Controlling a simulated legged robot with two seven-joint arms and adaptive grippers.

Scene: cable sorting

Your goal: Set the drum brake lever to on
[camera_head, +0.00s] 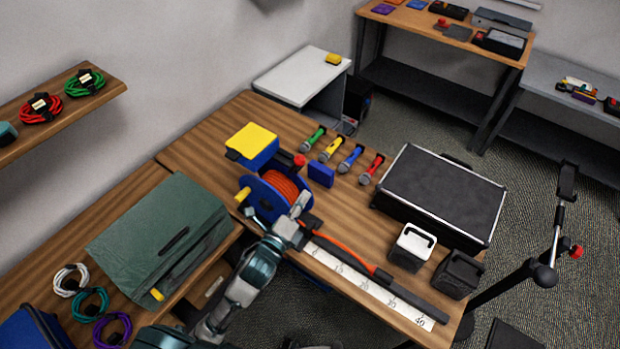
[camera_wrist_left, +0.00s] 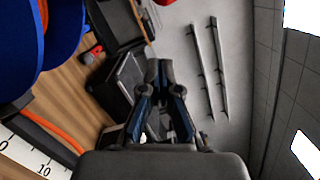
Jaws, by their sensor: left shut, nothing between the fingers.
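The cable drum (camera_head: 270,200) is blue with orange cable wound on it and stands on the wooden table. A red knob (camera_head: 299,160) shows at its back and a yellow handle (camera_head: 243,194) on its left side. I cannot tell for sure which part is the brake lever, or its setting. My left gripper (camera_head: 303,202) is shut and empty at the front right of the drum; I cannot tell whether it touches it. In the left wrist view, the shut fingers (camera_wrist_left: 158,68) are in the middle and the blue drum (camera_wrist_left: 60,45) is at upper left. My right gripper is not in view.
A measuring strip (camera_head: 370,285) with an orange cable end lies along the front edge. A green case (camera_head: 158,235) sits left.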

